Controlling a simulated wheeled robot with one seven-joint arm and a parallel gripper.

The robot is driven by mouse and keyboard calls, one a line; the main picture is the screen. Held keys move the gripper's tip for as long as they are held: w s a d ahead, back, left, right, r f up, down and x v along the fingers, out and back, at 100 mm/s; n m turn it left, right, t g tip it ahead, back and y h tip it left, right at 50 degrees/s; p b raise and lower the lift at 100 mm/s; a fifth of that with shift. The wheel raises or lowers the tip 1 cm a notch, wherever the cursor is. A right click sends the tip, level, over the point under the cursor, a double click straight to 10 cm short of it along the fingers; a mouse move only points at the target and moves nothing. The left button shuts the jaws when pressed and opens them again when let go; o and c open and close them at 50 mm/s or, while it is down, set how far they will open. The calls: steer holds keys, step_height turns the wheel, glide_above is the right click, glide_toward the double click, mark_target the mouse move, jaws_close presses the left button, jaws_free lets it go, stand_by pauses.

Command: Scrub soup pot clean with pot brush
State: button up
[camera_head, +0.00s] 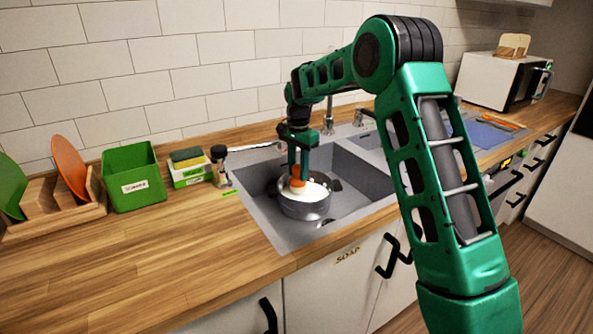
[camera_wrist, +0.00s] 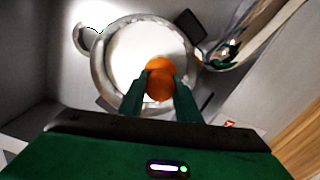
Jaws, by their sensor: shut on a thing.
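The metal soup pot (camera_head: 305,206) stands in the sink basin; it also shows in the wrist view (camera_wrist: 107,80) from above, with a whitish inside. My gripper (camera_head: 299,172) is over the pot, pointing down. It is shut on the orange pot brush (camera_head: 297,186), whose orange top shows between my fingers in the wrist view (camera_wrist: 159,78). The brush's lower end is inside the pot; whether its bristles touch the bottom is hidden.
The sink (camera_head: 352,183) has a faucet (camera_head: 328,118) behind it. Left on the counter (camera_head: 170,245) are a green bin (camera_head: 134,178), a sponge holder (camera_head: 189,169), a small dark-topped bottle (camera_head: 219,166) and a plate rack (camera_head: 50,208). A white microwave (camera_head: 490,80) stands back right.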

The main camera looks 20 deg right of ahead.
steer(key=shift+r, duration=1.5)
